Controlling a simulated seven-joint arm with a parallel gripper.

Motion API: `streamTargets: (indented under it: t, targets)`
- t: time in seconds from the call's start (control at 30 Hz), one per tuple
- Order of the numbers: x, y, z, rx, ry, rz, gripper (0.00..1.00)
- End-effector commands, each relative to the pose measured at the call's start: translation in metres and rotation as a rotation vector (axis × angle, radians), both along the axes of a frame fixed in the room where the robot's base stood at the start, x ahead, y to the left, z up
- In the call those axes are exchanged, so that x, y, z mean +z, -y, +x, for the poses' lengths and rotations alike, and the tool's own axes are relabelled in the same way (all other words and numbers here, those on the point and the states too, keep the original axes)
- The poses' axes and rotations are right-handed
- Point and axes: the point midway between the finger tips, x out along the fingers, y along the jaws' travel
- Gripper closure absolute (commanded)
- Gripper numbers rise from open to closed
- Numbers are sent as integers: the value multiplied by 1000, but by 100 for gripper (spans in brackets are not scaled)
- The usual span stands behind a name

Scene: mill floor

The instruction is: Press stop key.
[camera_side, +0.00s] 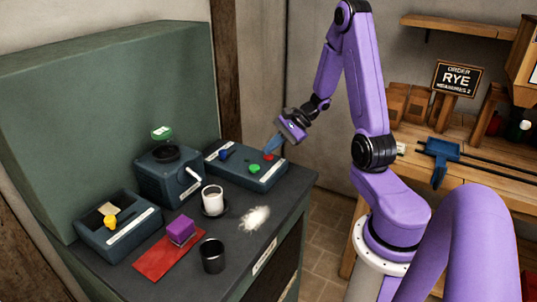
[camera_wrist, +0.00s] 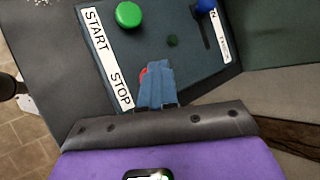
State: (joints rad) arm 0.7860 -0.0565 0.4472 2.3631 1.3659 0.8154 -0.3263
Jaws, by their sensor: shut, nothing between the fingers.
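The control box (camera_side: 240,178) is dark blue-grey and sits at the back right of the bench. Its red key (camera_side: 268,157) is the stop key; in the wrist view the red key (camera_wrist: 143,74) lies beside the STOP label (camera_wrist: 121,91), mostly hidden by my fingers. The green key (camera_side: 254,168), beside the START label (camera_wrist: 95,27), also shows in the wrist view (camera_wrist: 128,15). My gripper (camera_side: 270,150) is shut and empty, its blue fingertips (camera_wrist: 158,68) at the red key. I cannot tell whether they touch it.
A blue slider knob (camera_side: 224,154) and a small dark green spot (camera_wrist: 172,41) are on the same box. A grinder box (camera_side: 168,170), a white cup (camera_side: 212,198), a black cup (camera_side: 212,256), a purple block (camera_side: 181,229) and a white powder patch (camera_side: 255,218) stand left and in front.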

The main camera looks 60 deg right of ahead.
Motion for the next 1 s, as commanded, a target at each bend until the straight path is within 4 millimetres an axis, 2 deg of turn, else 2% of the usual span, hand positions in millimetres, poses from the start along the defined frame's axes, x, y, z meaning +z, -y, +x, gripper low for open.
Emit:
streamTargets:
  t: [0.5, 0.83, 1.0]
  targets:
    - [18, 0, 0, 1, 0, -1, 100]
    - [19, 0, 0, 1, 0, -1, 100]
    - [31, 0, 0, 1, 3, -2, 100]
